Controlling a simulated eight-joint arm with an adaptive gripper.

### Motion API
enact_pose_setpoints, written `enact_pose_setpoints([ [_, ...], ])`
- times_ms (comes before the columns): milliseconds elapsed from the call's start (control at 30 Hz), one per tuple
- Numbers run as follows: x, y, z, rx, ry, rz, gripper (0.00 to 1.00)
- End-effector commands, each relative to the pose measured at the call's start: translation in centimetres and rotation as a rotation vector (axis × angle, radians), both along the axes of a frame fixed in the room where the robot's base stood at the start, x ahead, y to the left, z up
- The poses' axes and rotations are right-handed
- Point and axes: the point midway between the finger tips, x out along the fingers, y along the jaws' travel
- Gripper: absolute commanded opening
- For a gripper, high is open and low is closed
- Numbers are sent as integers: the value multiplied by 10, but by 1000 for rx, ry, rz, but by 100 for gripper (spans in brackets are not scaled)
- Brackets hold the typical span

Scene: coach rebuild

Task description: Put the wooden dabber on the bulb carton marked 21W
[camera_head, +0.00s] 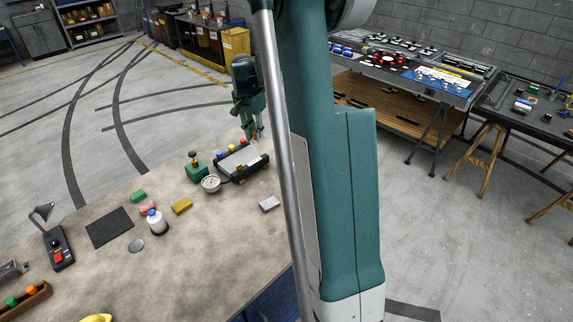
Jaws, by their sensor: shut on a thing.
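My gripper (251,132) is small and far off, above the back edge of the workbench, just behind a dark tray-like device. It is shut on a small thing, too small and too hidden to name. I cannot pick out the wooden dabber for certain. Several small carton-like blocks lie on the bench: a green one (138,196), a pinkish-red one (147,209), a yellow one (181,206) and a pale grey one (270,204). No marking such as 21W can be read on any of them.
The workbench (215,245) also holds the dark device (240,162) with coloured knobs, a round gauge (211,183), a white bottle with a blue cap (156,222), a black mat (109,227) and a switch box (58,248). The bench's near middle is clear. My arm hides its right side.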

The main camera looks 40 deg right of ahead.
Motion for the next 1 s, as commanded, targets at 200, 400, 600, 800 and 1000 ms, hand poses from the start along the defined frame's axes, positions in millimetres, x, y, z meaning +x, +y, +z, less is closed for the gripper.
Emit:
enact_pose_setpoints([
  [200,-30,-57,0,-3,-1,-5,8],
  [400,-52,-95,0,-6,-2,-4,8],
  [600,-65,-116,-8,-8,-2,0,8],
  [800,-65,-115,-37,-8,-2,0,8],
  [1000,-65,-115,-49,-8,-2,-1,8],
])
